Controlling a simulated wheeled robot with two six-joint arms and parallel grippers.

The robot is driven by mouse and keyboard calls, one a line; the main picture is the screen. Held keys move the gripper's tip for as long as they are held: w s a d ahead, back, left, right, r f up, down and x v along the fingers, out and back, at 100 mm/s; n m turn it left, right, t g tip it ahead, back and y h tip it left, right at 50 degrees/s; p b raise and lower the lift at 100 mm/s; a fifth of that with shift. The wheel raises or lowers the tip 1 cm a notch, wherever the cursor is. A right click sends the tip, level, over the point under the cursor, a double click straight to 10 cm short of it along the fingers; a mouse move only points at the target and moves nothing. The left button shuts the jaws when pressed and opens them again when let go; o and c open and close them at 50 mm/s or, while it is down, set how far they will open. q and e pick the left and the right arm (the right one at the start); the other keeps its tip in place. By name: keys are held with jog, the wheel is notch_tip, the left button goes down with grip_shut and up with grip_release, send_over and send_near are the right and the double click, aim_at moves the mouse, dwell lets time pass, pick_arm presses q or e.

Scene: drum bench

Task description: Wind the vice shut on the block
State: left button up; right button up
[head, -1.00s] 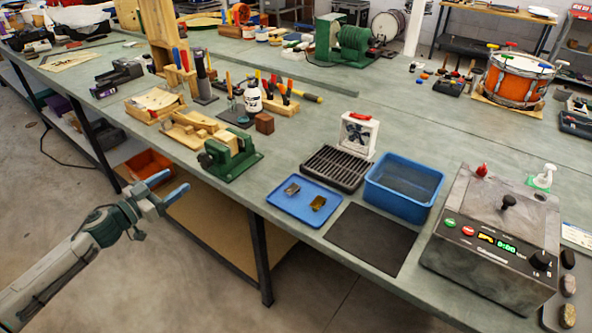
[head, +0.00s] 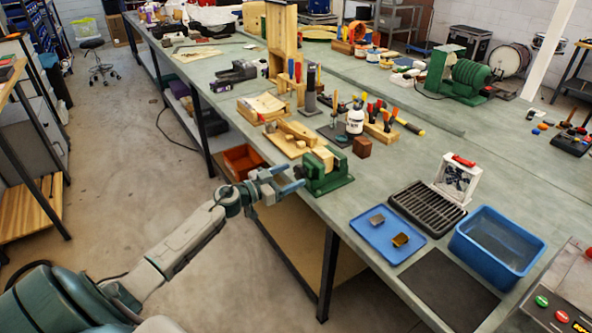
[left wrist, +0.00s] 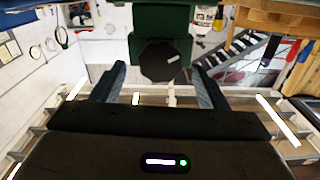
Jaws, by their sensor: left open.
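The green vice (head: 328,180) stands at the front edge of the bench. A pale wooden block (head: 323,157) sits between its jaws; I cannot tell how tightly. A dark, many-sided knob (left wrist: 163,60) on the green vice body (left wrist: 163,20) faces my left wrist camera. My left gripper (head: 292,178) is open at the vice's front. In the left wrist view its two fingers (left wrist: 158,72) stand either side of the knob, with gaps between. My right gripper is not in view.
A wooden board (head: 290,142) lies just behind the vice. A dark red block (head: 362,147) and a tool rack (head: 380,132) stand farther back. A blue tray (head: 372,250) with two small metal pieces lies to the right. The floor left of the bench is open.

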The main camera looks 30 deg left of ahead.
pick_arm(q)
jog(key=shift+x, duration=1.35)
jog(key=c, duration=1)
jog(key=shift+m+p, duration=0.3)
